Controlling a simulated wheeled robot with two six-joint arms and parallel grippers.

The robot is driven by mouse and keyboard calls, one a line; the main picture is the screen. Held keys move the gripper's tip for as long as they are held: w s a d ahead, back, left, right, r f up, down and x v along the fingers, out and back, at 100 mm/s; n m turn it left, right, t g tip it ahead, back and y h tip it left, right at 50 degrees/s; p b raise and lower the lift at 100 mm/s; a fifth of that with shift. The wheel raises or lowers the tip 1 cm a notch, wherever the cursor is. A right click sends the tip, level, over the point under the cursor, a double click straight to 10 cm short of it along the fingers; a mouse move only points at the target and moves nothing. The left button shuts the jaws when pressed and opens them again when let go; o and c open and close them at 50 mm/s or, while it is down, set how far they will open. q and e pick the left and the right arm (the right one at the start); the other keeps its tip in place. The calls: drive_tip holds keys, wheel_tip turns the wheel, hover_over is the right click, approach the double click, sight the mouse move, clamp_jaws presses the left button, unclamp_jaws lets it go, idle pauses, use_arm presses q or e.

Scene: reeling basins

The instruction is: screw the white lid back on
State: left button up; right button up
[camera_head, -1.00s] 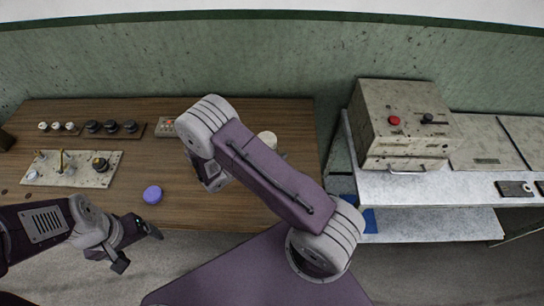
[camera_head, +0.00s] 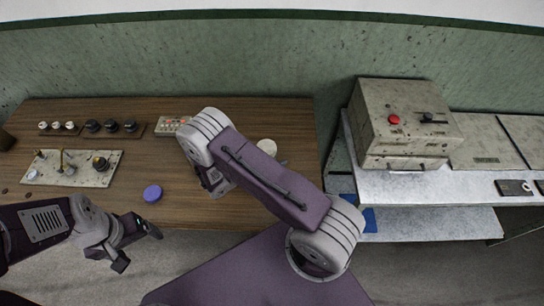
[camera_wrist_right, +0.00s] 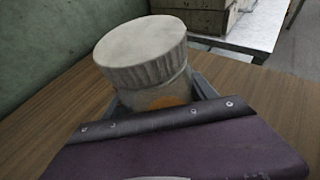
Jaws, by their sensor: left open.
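The white lid (camera_wrist_right: 142,48), ribbed round its side, sits on top of a jar (camera_wrist_right: 165,97) with an orange patch in the right wrist view. I cannot tell whether it is screwed tight. In the head view the lid's pale top (camera_head: 267,147) shows just beyond my right arm, which hides the jar. My right gripper (camera_wrist_right: 160,98) has its grey fingers on both sides of the jar's body, below the lid, and seems closed on it. My left gripper (camera_head: 141,247) is open and empty at the table's front edge, well left of the jar.
A blue-purple disc (camera_head: 153,193) lies near the table's front edge. A panel with levers (camera_head: 72,170) and rows of knobs are at the left, with a button box (camera_head: 172,126) behind. A metal box with a red button (camera_head: 403,125) stands on the right bench.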

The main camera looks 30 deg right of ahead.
drive_tip(key=shift+o, duration=1.3)
drive_tip(key=shift+r+p, duration=0.35)
drive_tip(key=b+v, duration=0.2)
drive_tip(key=v, duration=1)
drive_tip(key=shift+f, duration=0.2)
